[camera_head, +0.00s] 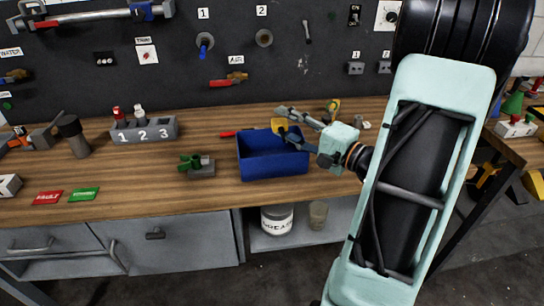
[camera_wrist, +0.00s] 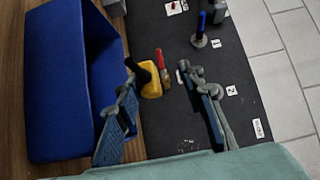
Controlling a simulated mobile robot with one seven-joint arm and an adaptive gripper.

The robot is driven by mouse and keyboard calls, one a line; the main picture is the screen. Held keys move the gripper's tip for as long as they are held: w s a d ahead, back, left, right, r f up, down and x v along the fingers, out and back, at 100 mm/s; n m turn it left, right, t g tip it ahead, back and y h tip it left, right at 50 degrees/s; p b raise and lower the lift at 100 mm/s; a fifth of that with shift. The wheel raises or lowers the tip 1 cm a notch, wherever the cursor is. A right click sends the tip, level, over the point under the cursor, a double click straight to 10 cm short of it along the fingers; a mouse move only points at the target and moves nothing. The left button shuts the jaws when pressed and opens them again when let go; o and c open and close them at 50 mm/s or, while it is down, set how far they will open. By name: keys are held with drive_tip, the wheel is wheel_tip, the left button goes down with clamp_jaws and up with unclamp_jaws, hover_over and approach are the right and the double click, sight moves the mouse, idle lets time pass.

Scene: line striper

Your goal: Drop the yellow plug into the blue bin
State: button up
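The yellow plug (camera_head: 279,124) shows at the fingertips of my gripper (camera_head: 283,120), above the back rim of the blue bin. In the wrist view the plug (camera_wrist: 151,82) has a black part against or just beside the left fingertip. The fingers of my gripper (camera_wrist: 158,68) stand wide apart there, and the right finger is clear of the plug. I cannot tell whether the plug touches the left finger. The blue bin (camera_head: 273,165) stands on the bench below the gripper. In the wrist view the bin (camera_wrist: 60,90) lies to the left of the plug.
A green part on a grey block (camera_head: 201,166) sits left of the bin. A grey numbered holder (camera_head: 143,132) stands further left. A dark panel (camera_head: 150,40) with valves and switches rises behind the bench. The bench front (camera_head: 140,195) has clear wood.

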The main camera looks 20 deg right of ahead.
drive_tip(key=v, duration=1.1)
drive_tip(key=shift+s, duration=0.25)
